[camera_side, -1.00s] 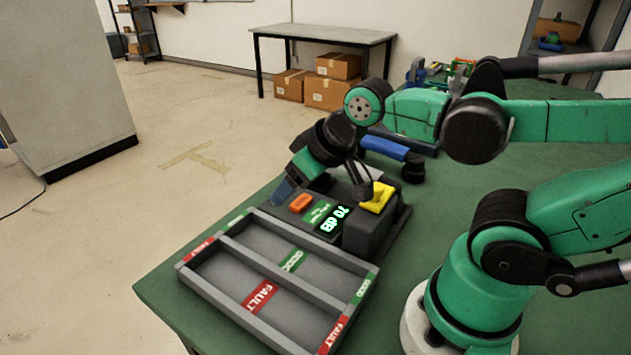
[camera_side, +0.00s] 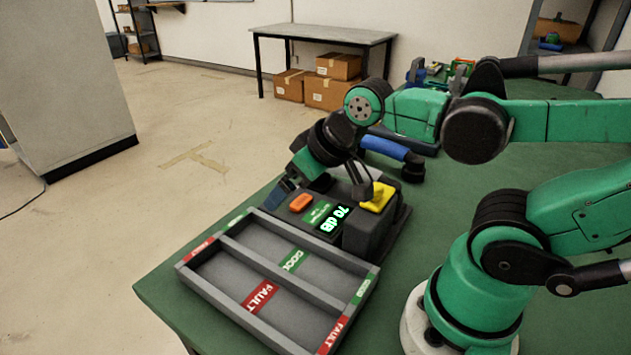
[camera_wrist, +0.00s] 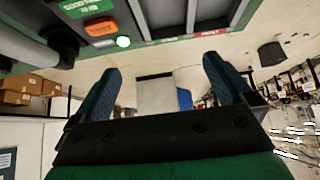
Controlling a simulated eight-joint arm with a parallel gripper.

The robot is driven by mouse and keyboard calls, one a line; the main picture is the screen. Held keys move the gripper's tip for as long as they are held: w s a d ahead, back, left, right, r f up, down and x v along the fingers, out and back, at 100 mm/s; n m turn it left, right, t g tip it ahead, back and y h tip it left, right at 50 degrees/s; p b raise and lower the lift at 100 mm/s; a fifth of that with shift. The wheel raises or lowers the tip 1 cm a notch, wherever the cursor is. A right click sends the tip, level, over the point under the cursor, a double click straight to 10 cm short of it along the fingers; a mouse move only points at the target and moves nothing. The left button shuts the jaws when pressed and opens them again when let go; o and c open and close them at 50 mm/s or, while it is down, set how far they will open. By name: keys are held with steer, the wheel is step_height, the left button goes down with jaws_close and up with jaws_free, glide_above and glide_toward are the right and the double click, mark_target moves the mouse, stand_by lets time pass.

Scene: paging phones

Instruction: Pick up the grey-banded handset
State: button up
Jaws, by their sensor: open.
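My gripper (camera_wrist: 165,88) is open in the wrist view, its two blue fingers apart with nothing between them. In the side view one blue finger (camera_side: 283,192) shows just above the left edge of the test unit (camera_side: 385,232), near its orange button (camera_side: 301,203). A grey cylinder with a dark end (camera_wrist: 65,48) lies at the upper left of the wrist view, outside the fingers; I cannot tell whether it is the grey-banded handset. A blue handset (camera_side: 385,148) with black ends lies behind my wrist. No grey band shows clearly in the side view.
The unit's display (camera_side: 334,219) reads 70 dB, and a yellow pad (camera_side: 377,197) tops its raised block. A grey tray (camera_side: 228,243) with two empty compartments, labelled FAULT and GOOD, lies in front. The green table (camera_side: 560,325) is bare at the right front.

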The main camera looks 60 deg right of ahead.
steer(key=w+d+f+n+g+h, duration=0.1)
steer(key=w+d+n+g+h, duration=0.1)
steer(key=w+d+n+h, duration=0.1)
steer(key=w+d+f+n+g+h, duration=0.2)
steer(key=w+d+n+g+h, duration=0.1)
steer(key=w+d+n, duration=0.1)
steer(key=w+d+f+n+g+h, duration=0.2)
steer(key=w+d+n+g+h, duration=0.1)
steer(key=w+d+n+h, duration=0.1)
steer(key=shift+w+d+n, duration=0.1)
steer(key=shift+d+n, duration=0.05)
steer(key=shift+n, duration=0.55)
steer(key=f+g+h, duration=0.1)
steer(key=d+f+n+g+h, duration=0.1)
steer(key=f, duration=0.1)
steer(key=shift+f+n+g, duration=0.3)
steer(key=shift+g, duration=0.1)
steer(key=shift+s+d+f+g+h, duration=0.2)
steer(key=shift+f+g+h, duration=0.1)
steer(key=shift+f+h, duration=0.15)
steer(key=shift+x, duration=2.75)
